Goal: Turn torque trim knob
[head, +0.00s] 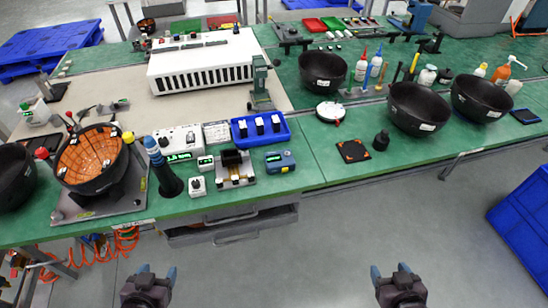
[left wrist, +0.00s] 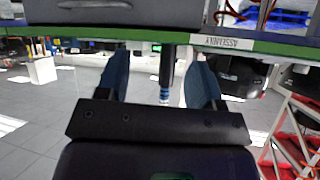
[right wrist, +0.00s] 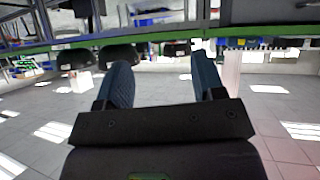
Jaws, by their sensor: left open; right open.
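A small white box with a dark knob on top (head: 197,186) stands near the front edge of the green bench in the head view. A white instrument with green displays and a knob (head: 178,143) stands just behind it. I cannot tell from the picture which knob is the torque trim knob. My left gripper (head: 157,269) is open and empty in front of the bench, apart from both; its open fingers show in the left wrist view (left wrist: 158,62). My right gripper (head: 390,268) is open and empty further right, also in front of the bench; it shows in the right wrist view (right wrist: 160,66).
A dark fixture (head: 235,180), a blue-grey device (head: 280,161) and a blue tray (head: 240,138) stand beside the white box. A dark bottle with a blue top (head: 165,175) and an orange-lined bowl (head: 90,160) are left of it. Floor before the bench is clear.

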